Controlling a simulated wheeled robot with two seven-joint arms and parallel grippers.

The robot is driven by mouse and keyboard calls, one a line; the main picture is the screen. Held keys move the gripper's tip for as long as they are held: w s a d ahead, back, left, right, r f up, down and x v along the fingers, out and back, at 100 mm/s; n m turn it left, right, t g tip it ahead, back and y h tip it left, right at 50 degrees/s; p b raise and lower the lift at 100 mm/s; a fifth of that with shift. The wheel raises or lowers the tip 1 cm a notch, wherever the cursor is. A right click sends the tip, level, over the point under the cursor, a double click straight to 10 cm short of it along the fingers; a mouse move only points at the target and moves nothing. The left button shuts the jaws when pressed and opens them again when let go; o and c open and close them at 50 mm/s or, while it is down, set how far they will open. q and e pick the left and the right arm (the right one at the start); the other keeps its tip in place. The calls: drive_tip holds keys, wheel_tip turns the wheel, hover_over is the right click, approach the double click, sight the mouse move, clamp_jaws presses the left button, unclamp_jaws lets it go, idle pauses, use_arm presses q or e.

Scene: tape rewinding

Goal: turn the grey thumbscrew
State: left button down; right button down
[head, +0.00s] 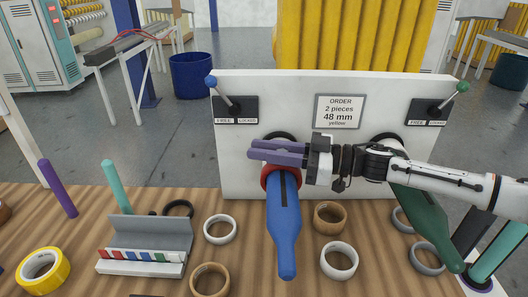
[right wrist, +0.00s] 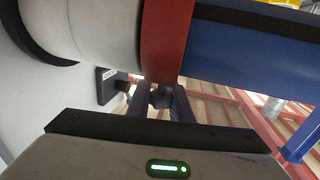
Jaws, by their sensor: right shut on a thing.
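My right gripper (head: 254,148) reaches in from the right, its purple fingers in front of the white panel (head: 240,185). In the right wrist view its fingers (right wrist: 163,98) are closed around the grey thumbscrew (right wrist: 162,96), a small dark round knob beside the red collar (right wrist: 165,40). The thumbscrew is hidden in the head view. The red collar also shows there (head: 267,177), at the top of the blue bottle-shaped arm (head: 284,235), which hangs down. My left gripper is not in view.
A blue-knobbed lever (head: 222,92) and a green-knobbed lever (head: 453,96) sit on the panel beside an order sign (head: 338,111). A green bottle-shaped arm (head: 425,228) hangs at the right. Several tape rolls and a grey rack (head: 150,232) stand on the wooden table (head: 90,215).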

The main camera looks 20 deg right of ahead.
drive_tip(key=m+t+h, duration=0.1)
drive_tip(key=m+t+h+b, duration=0.1)
drive_tip(key=shift+w+d+f+t, duration=0.2)
drive_tip(key=shift+t, duration=0.1)
drive_tip(key=shift+w+d+m+t+h+b, duration=0.15)
drive_tip(key=shift+m+t+h+b, duration=0.4)
drive_tip(key=shift+h, duration=0.25)
drive_tip(key=shift+r+m+h, duration=0.15)
drive_tip(key=shift+m+h, duration=0.1)
drive_tip(key=shift+h, duration=0.05)
drive_tip(key=shift+w+d, duration=0.1)
drive_tip(key=c, duration=1.6)
unclamp_jaws()
